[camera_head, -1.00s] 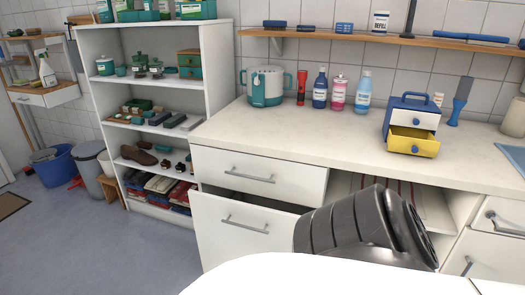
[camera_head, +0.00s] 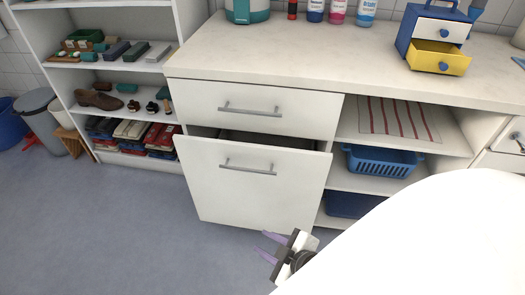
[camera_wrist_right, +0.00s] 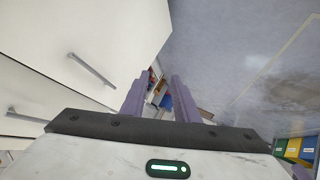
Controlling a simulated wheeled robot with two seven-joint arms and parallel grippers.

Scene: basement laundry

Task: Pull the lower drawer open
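The lower drawer (camera_head: 250,195) has a plain white front with a grey bar handle (camera_head: 248,167). It stands pulled out, with a dark gap above its front edge. The upper drawer (camera_head: 250,98) above it is shut. My right gripper (camera_head: 270,246) has purple fingers and is open and empty, below and to the right of the lower drawer's handle, apart from it. In the right wrist view, the fingers of the right gripper (camera_wrist_right: 160,100) are apart over the floor. The lower drawer's handle (camera_wrist_right: 92,70) shows to their left. My left gripper is not in view.
An open shelf with a blue basket (camera_head: 380,161) is right of the drawers. The countertop (camera_head: 290,55) holds bottles and a small blue and yellow drawer box (camera_head: 437,50). A shelf rack (camera_head: 110,70) with shoes stands at left. The floor (camera_head: 130,225) in front is clear.

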